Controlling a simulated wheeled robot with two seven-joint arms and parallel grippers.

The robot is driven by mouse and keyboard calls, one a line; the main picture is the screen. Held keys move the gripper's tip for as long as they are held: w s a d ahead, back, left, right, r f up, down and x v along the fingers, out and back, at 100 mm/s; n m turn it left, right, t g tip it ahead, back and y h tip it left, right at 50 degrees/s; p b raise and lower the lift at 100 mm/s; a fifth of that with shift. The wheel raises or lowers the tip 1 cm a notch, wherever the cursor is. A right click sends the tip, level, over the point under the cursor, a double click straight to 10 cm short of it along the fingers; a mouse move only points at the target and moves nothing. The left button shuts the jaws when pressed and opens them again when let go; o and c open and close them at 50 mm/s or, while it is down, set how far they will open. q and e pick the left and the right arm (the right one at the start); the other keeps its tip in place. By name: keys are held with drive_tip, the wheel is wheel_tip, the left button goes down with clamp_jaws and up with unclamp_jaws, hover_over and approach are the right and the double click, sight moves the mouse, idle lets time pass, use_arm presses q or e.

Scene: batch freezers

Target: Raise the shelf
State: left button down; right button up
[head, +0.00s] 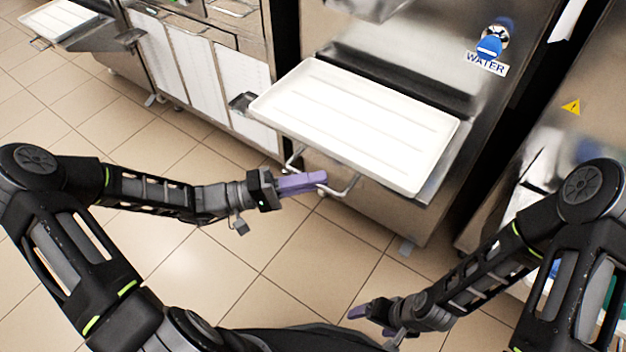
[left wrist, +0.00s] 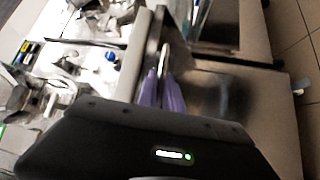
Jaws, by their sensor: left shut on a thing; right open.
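The shelf (head: 355,122) is a white tray-like ledge with a raised rim, sticking out from the front of the steel machine. A bent metal bar (head: 338,190) hangs below its front edge. My left gripper (head: 318,180), with purple fingers, is at this bar and shut on it. In the left wrist view the purple fingers (left wrist: 163,95) close around the metal bar (left wrist: 163,60) beside the shelf's edge. My right gripper (head: 362,312) is low at the bottom of the head view, open, away from the shelf.
The steel machine (head: 420,50) has a blue knob (head: 489,47) above a WATER label (head: 486,64). Another cabinet with white panels (head: 195,65) stands to the left, with another white shelf (head: 60,22) beyond it. The tiled floor (head: 200,270) between my arms is clear.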

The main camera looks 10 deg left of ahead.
use_arm(q)
drive_tip(key=shift+w+r, duration=0.1)
drive_tip(key=shift+r, duration=0.25)
drive_tip(key=c, duration=1.5)
unclamp_jaws()
drive_tip(key=shift+f, duration=0.1)
drive_tip(key=shift+a, duration=0.15)
drive_tip(key=v, duration=0.7)
drive_tip(key=shift+s+a+f, duration=0.15)
drive_tip(key=shift+s+a, duration=0.1)
